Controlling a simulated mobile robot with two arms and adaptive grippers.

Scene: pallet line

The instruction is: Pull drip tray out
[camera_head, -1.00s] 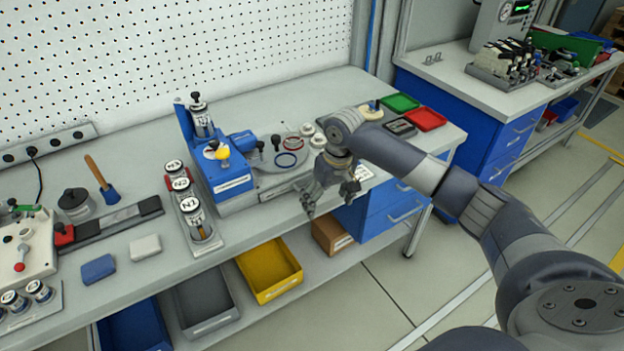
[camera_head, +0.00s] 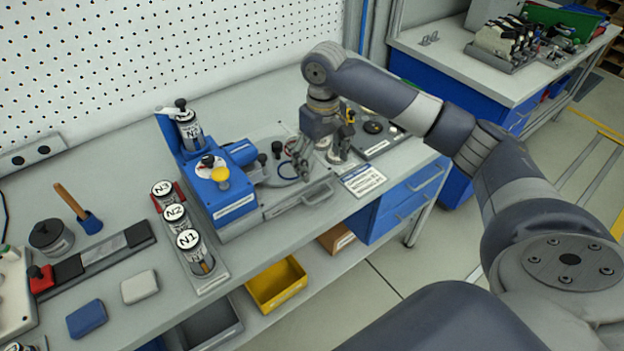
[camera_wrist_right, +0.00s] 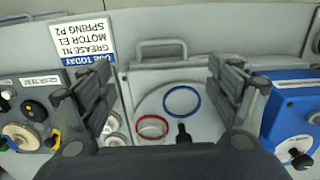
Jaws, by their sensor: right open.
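The drip tray (camera_head: 283,208) is a grey, low front with a bar handle (camera_head: 318,194), at the bench's front edge beside the blue machine (camera_head: 222,190). In the right wrist view the handle (camera_wrist_right: 162,48) shows at the top, beyond my fingertips. My right gripper (camera_head: 318,162) is open and empty above the grey surface behind the handle, apart from the handle. In the right wrist view, my right gripper (camera_wrist_right: 158,70) has its fingers spread either side of a blue ring (camera_wrist_right: 182,101) and a red ring (camera_wrist_right: 152,127). My left gripper is not in view.
A printed card (camera_head: 363,180) lies right of the handle. A dark-topped grey fixture (camera_head: 374,131) stands behind it. Labelled canisters (camera_head: 188,240) stand left of the blue machine. A yellow bin (camera_head: 276,285) is below the bench. The space before the front edge looks clear.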

